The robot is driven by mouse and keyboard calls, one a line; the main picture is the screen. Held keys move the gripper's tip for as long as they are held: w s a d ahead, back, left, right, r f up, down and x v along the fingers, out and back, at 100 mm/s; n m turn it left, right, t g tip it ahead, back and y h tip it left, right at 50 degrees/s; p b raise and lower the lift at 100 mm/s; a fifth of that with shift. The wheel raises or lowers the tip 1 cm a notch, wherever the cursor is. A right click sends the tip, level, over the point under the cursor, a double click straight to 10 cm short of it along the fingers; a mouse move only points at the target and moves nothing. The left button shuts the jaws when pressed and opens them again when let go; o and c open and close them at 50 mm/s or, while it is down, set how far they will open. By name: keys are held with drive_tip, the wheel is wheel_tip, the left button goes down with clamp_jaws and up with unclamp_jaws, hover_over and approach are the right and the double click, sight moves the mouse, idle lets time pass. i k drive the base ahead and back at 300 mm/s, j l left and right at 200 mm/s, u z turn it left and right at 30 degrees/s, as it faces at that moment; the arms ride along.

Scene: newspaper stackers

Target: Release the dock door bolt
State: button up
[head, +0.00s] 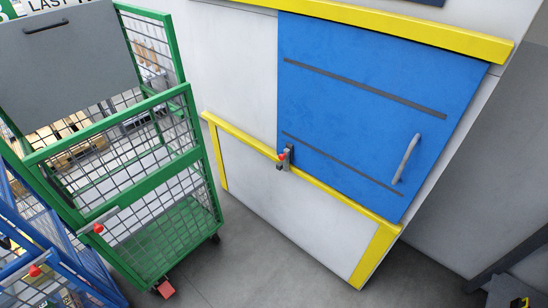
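The blue dock door (365,110) fills the upper right, with a grey handle (406,158) near its right edge and two dark horizontal strips. The door bolt (286,157) is a small grey fitting with a red knob, at the door's lower left edge on the yellow rail. The view is too small to tell how far the bolt reaches into the door. My gripper cannot be made out in this view.
A green wire cage cart (190,150) with a grey panel (65,65) stands left of the door. A blue cart (50,255) is at lower left. Grey floor (250,270) is clear before the door. Dark equipment with yellow marks (515,292) sits at lower right.

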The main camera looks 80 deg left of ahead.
sight(284, 162)
drive_tip(key=u, duration=1.95)
drive_tip(key=i+j+z, duration=0.1)
drive_tip(key=i+j, duration=0.3)
drive_tip(key=i, duration=0.15)
